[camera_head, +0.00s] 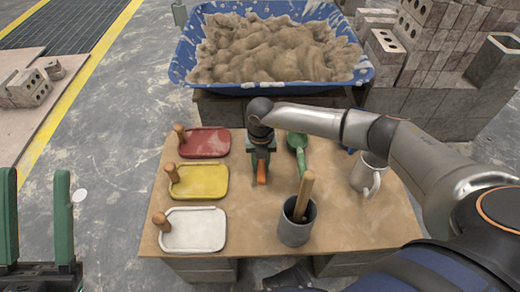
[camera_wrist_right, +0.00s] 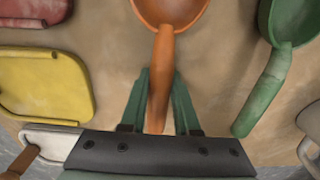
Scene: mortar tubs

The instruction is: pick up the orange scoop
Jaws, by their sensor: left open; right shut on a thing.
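The orange scoop (camera_wrist_right: 170,12) shows in the right wrist view, with its bowl at the top edge and its handle running down between my fingers. In the head view only its handle end (camera_head: 262,174) shows, and my right arm hides the bowl. My right gripper (camera_wrist_right: 160,80) is shut on the handle, one green finger on each side. It also shows in the head view (camera_head: 261,158), over the middle of the table. I cannot tell whether the scoop touches the table. My left gripper (camera_head: 37,180) is open and empty, left of the table.
A green scoop (camera_head: 300,148) lies close right of my right gripper. Red (camera_head: 205,142), yellow (camera_head: 203,181) and white (camera_head: 196,229) wooden-handled tools lie left. A grey pot (camera_head: 295,232) holds a wooden handle. A mug (camera_head: 366,174) stands right; a blue mortar tub (camera_head: 270,88) stands behind.

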